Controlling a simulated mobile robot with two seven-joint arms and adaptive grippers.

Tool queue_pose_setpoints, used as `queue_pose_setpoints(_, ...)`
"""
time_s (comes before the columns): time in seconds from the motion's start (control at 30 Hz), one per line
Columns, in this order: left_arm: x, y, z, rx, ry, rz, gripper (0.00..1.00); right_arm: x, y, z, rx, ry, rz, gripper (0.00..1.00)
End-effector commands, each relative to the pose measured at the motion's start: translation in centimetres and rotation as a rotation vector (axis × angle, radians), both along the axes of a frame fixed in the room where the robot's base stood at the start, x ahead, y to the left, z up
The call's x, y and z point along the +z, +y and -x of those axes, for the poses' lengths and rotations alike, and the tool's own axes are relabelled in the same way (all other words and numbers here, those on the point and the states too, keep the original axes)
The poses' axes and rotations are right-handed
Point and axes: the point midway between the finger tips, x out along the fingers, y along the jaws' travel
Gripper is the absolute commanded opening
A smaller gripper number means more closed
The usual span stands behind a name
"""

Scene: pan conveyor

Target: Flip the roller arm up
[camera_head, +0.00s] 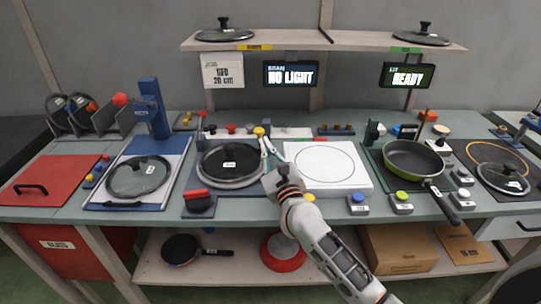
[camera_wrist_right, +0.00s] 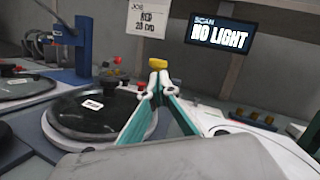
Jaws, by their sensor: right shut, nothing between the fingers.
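My right gripper (camera_head: 264,142) is in the middle of the bench, beside a round glass-lidded pan station (camera_head: 228,162). Its teal fingers are together with nothing held between them, as the right wrist view also shows (camera_wrist_right: 153,84). A small yellow-topped part (camera_head: 259,131) stands at the fingertips; in the wrist view its yellow block (camera_wrist_right: 157,63) appears just beyond them. I cannot tell whether they touch, or whether this part belongs to the roller arm. No part is clearly recognisable as the roller arm. My left gripper is not in view.
A white plate with a circle (camera_head: 325,165) lies right of the gripper. A green pan (camera_head: 413,160) stands farther right. A blue post (camera_head: 152,105) rises at left. A black block with a red handle (camera_head: 198,202) sits at the front. A shelf (camera_head: 290,41) overhangs the back.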

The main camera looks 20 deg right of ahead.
Motion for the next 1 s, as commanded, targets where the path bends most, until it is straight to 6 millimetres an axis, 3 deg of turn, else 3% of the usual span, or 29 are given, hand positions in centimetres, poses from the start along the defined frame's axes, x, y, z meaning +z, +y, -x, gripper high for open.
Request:
queue_pose_setpoints(0.57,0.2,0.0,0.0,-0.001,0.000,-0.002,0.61,0.4,0.0,-0.8,0.000,-0.001,0.001,0.00)
queue_pose_setpoints(0.87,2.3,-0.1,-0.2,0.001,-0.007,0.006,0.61,3.2,-0.2,-1.6,0.000,-0.004,0.002,0.00)
queue_pose_setpoints(1.0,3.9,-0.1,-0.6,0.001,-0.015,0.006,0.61,5.2,-0.5,-3.3,0.000,-0.005,0.003,0.00)
